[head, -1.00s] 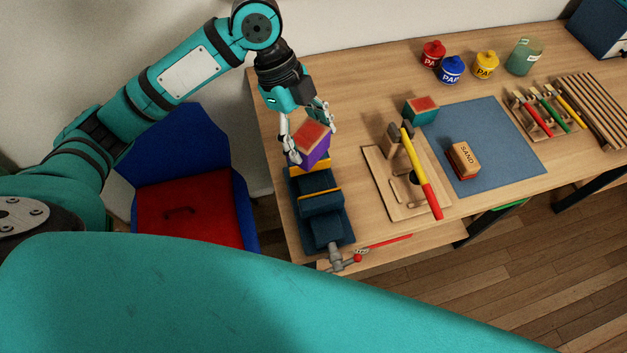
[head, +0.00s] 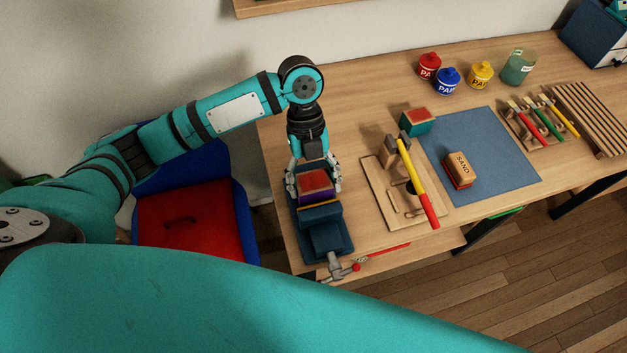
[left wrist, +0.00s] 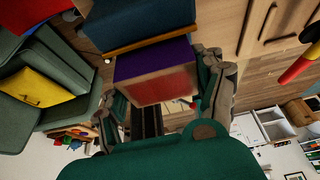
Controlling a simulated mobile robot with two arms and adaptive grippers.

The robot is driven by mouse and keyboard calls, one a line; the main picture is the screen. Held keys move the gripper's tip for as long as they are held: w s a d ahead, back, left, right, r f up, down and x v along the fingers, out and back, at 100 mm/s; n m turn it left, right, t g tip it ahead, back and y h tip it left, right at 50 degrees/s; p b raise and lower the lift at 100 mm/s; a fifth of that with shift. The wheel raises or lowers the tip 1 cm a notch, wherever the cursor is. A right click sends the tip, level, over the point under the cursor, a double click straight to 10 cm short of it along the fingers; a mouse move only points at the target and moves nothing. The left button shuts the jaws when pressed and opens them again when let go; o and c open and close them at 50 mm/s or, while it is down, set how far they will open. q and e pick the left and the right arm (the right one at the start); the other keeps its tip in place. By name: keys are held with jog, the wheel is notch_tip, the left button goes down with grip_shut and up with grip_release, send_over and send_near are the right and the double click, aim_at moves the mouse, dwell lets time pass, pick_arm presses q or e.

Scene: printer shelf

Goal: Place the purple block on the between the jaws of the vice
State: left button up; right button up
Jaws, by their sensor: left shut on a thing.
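The purple block (head: 315,184), with a red-and-wood top, is held in my left gripper (head: 314,187), whose fingers are shut on its two sides. The block sits low at the back part of the dark blue vice (head: 325,222), at the left end of the workbench. The left wrist view shows the block's purple side (left wrist: 155,60) beside the vice's blue body (left wrist: 140,18) and its wood-coloured jaw strip. Whether the block touches the jaws cannot be told. The vice handle (head: 338,270) points to the front. My right gripper is not in view.
A wooden board with a mallet (head: 415,185) lies right of the vice. A teal block (head: 418,122) with a red top, a blue mat (head: 500,165), a sanding block (head: 460,169) and paint pots (head: 447,80) stand further right. A red and blue chair (head: 190,215) stands left of the bench.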

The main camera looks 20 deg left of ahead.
pick_arm(q)
jog(key=shift+f, duration=0.5)
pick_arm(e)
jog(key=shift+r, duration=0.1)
pick_arm(q)
jog(key=shift+f, duration=0.1)
jog(key=shift+f, duration=0.1)
jog(key=o, duration=1.4)
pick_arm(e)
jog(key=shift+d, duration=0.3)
pick_arm(q)
jog(key=b+v, duration=0.2)
jog(key=v, duration=1)
jog(key=shift+r+b, duration=0.25)
jog(key=shift+b, duration=0.05)
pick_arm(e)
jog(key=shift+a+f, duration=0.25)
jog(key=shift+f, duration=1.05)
